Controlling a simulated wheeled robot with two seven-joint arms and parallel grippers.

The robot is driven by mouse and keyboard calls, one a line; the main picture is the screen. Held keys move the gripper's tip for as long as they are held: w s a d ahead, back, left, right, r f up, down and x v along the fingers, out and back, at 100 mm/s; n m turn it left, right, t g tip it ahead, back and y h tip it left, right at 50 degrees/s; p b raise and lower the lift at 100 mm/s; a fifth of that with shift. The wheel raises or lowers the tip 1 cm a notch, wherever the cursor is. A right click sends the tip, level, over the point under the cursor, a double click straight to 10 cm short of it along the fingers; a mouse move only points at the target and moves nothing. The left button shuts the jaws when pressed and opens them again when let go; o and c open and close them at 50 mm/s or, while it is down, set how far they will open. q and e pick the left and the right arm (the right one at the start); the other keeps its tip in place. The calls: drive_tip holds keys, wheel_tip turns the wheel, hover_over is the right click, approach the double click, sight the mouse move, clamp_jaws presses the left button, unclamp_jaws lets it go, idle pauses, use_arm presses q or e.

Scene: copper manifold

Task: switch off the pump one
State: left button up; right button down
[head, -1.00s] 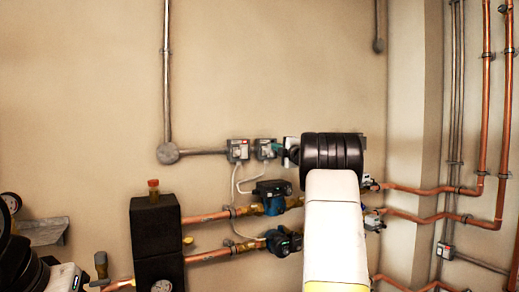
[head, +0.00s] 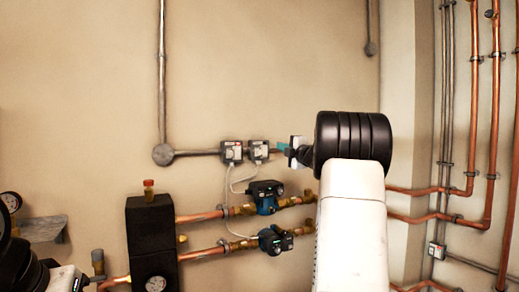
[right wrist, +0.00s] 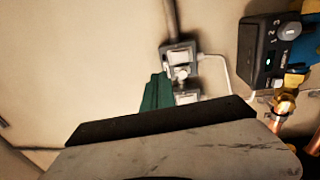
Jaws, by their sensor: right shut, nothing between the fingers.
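Two grey switch boxes are on the wall, a left one (head: 232,152) with a red mark and a right one (head: 258,150). Below them are an upper blue-and-black pump (head: 265,195) and a lower one (head: 275,240). I cannot read which is pump one. My right gripper (head: 282,148) has teal fingers, shut and empty, just right of the right box in the head view. In the right wrist view the fingers (right wrist: 157,92) show beside the switch boxes (right wrist: 178,55), and a pump (right wrist: 270,50) with a dial is at upper right. My left gripper's fingers are not visible.
White cables (head: 228,185) hang from the boxes to the pumps. A black block (head: 150,240) with a gauge stands left of the pumps. Copper pipes (head: 495,120) run up the right wall. The wall above the boxes is clear apart from grey conduit (head: 162,80).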

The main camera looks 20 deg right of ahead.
drive_tip(key=shift+s+d+r, duration=0.1)
drive_tip(key=shift+s+d, duration=0.05)
drive_tip(key=shift+s, duration=0.7)
drive_tip(key=shift+s+d+r, duration=0.1)
drive_tip(key=shift+s, duration=0.7)
